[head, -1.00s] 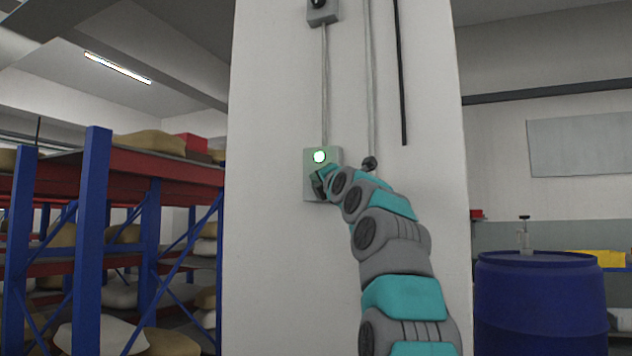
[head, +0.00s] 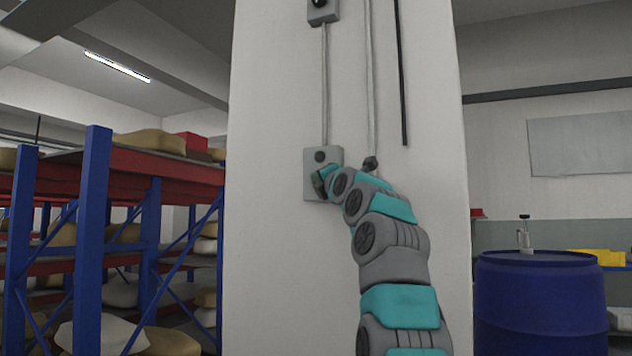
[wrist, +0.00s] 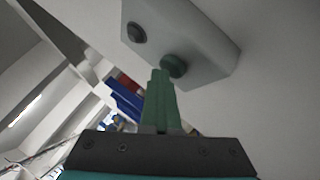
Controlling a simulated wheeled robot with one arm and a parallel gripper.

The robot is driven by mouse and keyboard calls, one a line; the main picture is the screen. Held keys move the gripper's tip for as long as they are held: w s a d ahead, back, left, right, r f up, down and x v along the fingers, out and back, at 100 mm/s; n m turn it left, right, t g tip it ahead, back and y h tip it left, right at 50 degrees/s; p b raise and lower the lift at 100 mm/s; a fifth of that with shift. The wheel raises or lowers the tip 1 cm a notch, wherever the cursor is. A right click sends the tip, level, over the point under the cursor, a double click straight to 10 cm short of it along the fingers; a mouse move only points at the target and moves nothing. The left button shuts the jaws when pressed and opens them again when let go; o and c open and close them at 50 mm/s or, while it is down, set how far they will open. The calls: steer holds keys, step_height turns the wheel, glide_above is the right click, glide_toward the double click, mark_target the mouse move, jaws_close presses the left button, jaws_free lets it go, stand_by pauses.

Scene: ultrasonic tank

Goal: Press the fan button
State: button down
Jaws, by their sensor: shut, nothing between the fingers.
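A grey control box (head: 333,157) is fixed to the front of the white pillar. It also shows in the wrist view (wrist: 205,45). A round lamp (head: 320,156) near its top is dark; in the wrist view it is the dark disc (wrist: 136,32). A round green button (wrist: 174,66) sits on the same box face; in the head view my gripper hides it. My gripper (head: 319,184) is shut and empty in front of the box's lower part. In the wrist view its green fingertips (wrist: 160,74) are at the green button's edge; I cannot tell whether they touch.
A second grey box (head: 322,12) with a dark knob is higher on the white pillar (head: 270,200), with conduits running down. A blue and red rack (head: 95,230) with sacks stands at left. A blue drum (head: 540,305) stands at right.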

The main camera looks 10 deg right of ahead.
steer(key=shift+s+f, duration=0.1)
steer(key=shift+f, duration=0.1)
steer(key=s+a+b, duration=0.3)
steer(key=s+b, duration=0.1)
steer(key=s, duration=0.1)
steer(key=shift+a, duration=0.35)
stand_by(0.5)
